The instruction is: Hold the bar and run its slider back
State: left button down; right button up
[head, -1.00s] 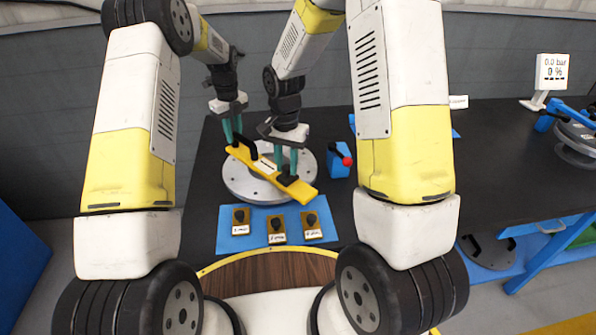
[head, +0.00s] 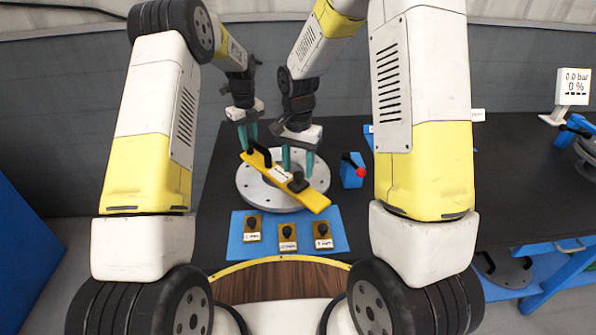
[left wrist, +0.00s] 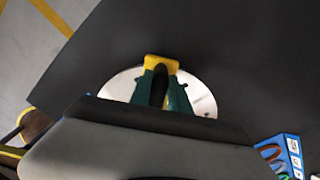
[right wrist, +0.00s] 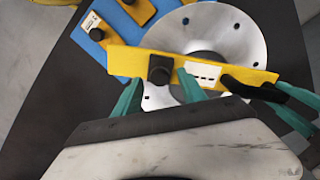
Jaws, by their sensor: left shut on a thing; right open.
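A yellow bar (head: 318,201) with a white label lies across a grey flanged disc (head: 250,189). Its black handle (head: 262,155) is near the far left end, and its black slider knob (head: 297,183) is toward the near right end. My left gripper (head: 248,138) is shut on the handle; the left wrist view shows the handle (left wrist: 159,86) between its green fingers. My right gripper (head: 298,164) is open just above the slider. In the right wrist view its fingers are on both sides of the knob (right wrist: 160,70), with gaps.
A blue mat (head: 240,215) with several small labelled brown blocks lies in front of the disc. A blue box with a red-tipped lever (head: 352,173) stands right of it. A display (head: 572,86) at the far right reads 0.0 bar, 0 %.

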aim_at(298, 174)
notch_tip(298, 174, up, 10)
dwell(0.3)
pick_arm(q)
jog(key=c, duration=1.1)
grip_release()
jog(key=shift+c, duration=0.2)
